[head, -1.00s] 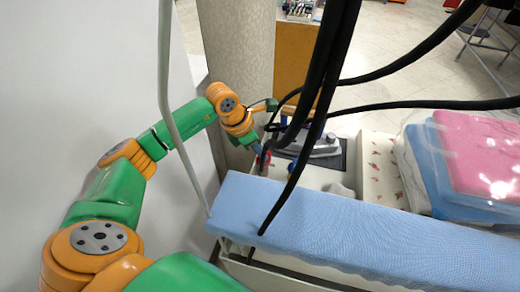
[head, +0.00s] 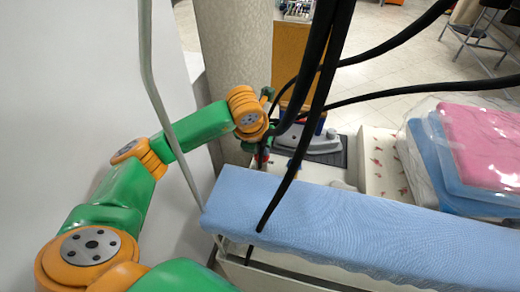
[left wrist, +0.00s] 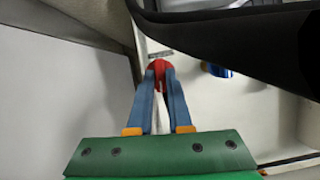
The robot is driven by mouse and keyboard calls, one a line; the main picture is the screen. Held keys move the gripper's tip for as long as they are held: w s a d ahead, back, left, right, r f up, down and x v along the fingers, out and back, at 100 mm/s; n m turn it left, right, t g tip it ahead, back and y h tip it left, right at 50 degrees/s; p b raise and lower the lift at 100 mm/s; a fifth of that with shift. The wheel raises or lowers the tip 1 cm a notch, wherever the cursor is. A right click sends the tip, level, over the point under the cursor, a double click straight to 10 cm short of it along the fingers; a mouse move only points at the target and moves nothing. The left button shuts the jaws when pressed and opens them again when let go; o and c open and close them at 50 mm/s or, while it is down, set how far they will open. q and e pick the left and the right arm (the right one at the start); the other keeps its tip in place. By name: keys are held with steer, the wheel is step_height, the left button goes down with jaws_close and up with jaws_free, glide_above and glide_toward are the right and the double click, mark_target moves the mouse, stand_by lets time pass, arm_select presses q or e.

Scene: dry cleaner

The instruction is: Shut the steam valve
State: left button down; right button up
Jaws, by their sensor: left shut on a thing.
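The steam valve shows as a small red handle (left wrist: 159,64) in the left wrist view, between the tips of my blue fingers. My left gripper (left wrist: 159,74) is shut on this red handle. In the head view, a small bit of red (head: 264,157) shows beside the far left end of the ironing board, below my orange wrist. My wrist and the black hoses hide most of the gripper and valve there. The valve's body and how far it is turned cannot be made out. My right gripper is in neither view.
The blue ironing board (head: 350,222) lies across the front. Black hoses (head: 312,100) hang close to my wrist. A grey iron (head: 318,142) rests behind the board. Bagged folded clothes (head: 485,150) are at the right. A pale wall (head: 90,100) stands close on the left.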

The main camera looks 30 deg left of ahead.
arm_select(q)
steer(key=shift+n, duration=0.6)
steer(key=c, duration=0.8)
jaws_free()
steer(key=shift+c, duration=0.2)
steer(key=b+v, duration=0.1)
steer(key=v, duration=0.6)
steer(key=shift+d, duration=0.15)
